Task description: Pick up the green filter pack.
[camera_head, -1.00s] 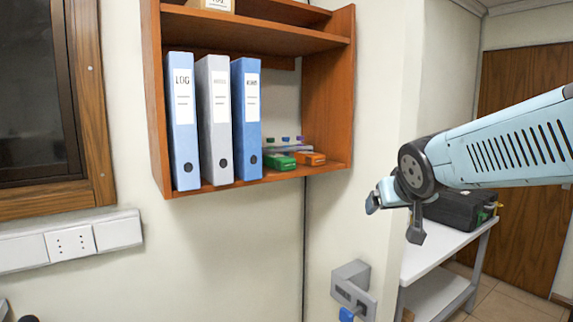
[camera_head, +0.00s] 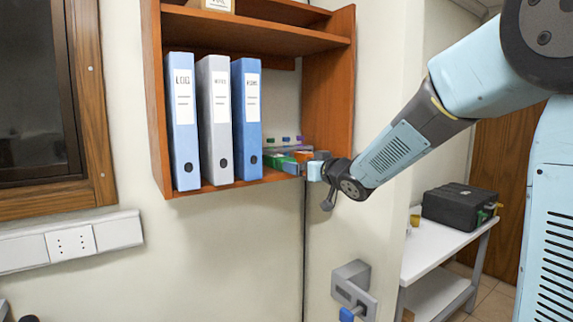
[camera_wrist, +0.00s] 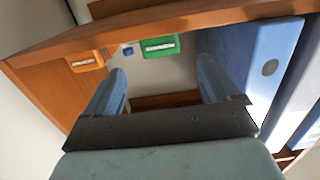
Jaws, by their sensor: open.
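The green filter pack (camera_head: 279,162) lies on the lower shelf, just right of the blue binder. In the wrist view the green pack (camera_wrist: 159,46) shows near the top, ahead of the gap between my fingers. My gripper (camera_head: 313,170) is at the front right of the shelf, close to the packs, and partly hides them in the head view. In the wrist view my gripper (camera_wrist: 160,88) has its two fingers spread wide with nothing between them.
An orange pack (camera_wrist: 87,61) lies beside the green one. Several upright binders (camera_head: 215,120) fill the shelf's left part. The wooden shelf (camera_head: 328,90) has a right side wall near my arm. A black case (camera_head: 459,207) stands on a white table at right.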

